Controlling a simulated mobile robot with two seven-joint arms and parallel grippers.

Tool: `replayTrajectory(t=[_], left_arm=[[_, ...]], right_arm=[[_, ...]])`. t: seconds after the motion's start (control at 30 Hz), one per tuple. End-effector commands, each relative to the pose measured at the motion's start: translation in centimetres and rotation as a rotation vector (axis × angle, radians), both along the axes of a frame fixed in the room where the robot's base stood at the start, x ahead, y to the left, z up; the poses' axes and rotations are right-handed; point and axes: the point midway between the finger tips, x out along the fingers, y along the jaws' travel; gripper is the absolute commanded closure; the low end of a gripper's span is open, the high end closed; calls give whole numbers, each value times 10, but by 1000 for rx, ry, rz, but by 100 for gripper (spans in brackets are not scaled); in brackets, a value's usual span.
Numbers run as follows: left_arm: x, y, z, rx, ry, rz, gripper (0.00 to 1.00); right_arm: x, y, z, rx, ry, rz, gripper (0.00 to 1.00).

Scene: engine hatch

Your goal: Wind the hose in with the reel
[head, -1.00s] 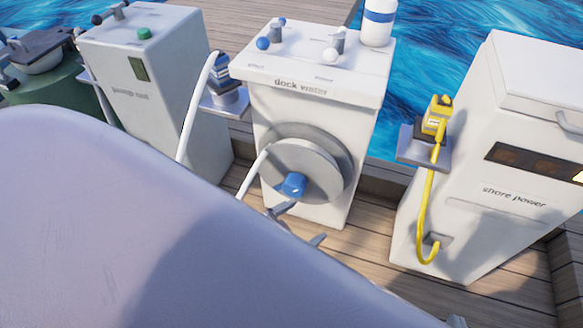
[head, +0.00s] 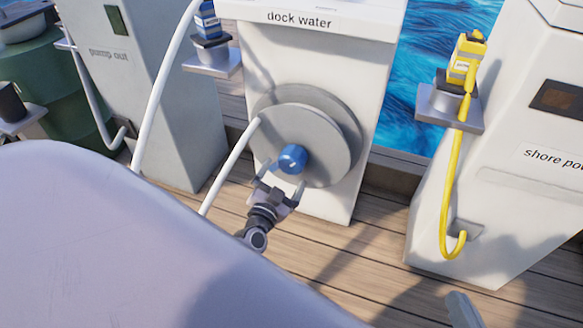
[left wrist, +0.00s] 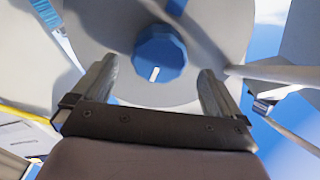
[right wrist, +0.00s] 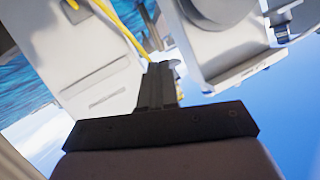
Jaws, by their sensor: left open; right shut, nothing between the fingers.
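The reel (head: 325,150) is a grey disc on the front of the white dock water cabinet (head: 330,60). A blue knob (head: 292,158) stands out from the reel's face. The white hose (head: 228,170) runs from the reel down to the left, behind my pale body. My left gripper (head: 279,178) is open just below and in front of the knob. In the left wrist view, the knob (left wrist: 160,50) shows centred ahead between the spread fingers, which do not visibly grip it. My right gripper (right wrist: 157,85) is shut and empty in the right wrist view.
A blue hose nozzle (head: 208,22) sits in a holder left of the cabinet. The pump out cabinet (head: 165,100) stands at left. The shore power cabinet (head: 500,190), with a yellow plug and cable (head: 452,170), stands at right. Wooden deck (head: 340,245) is open between them.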

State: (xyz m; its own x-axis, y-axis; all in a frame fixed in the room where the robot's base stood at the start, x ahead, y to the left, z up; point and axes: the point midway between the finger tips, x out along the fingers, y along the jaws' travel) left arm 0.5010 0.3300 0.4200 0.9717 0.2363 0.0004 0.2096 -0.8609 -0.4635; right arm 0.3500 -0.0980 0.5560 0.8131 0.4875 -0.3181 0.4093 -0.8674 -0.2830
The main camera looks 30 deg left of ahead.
Motion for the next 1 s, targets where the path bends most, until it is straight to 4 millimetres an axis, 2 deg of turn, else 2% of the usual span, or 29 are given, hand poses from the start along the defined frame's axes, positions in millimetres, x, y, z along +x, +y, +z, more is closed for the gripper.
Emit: replayTrajectory(t=[0.2, 0.4, 0.57, 0.8, 0.83, 0.9, 1.0], left_arm=[[32, 7, -2, 1, -3, -2, 0], [54, 13, -1, 1, -2, -2, 0], [62, 14, 0, -2, 0, -2, 0], [62, 14, 1, -1, 0, -3, 0], [62, 14, 1, -1, 0, -3, 3], [62, 14, 1, -2, 0, -3, 26], [62, 14, 1, -2, 0, -3, 53]], right_arm=[[-2, -10, -5, -54, -66, -18, 100], [-4, -17, -4, -98, -122, -33, 100], [-5, -20, -1, -113, -144, -38, 100], [-5, -20, 0, -115, -148, -39, 100], [-5, -20, 0, -115, -148, -39, 100], [-5, -20, 0, -114, -147, -39, 100], [-5, -20, 0, -114, -148, -39, 100]])
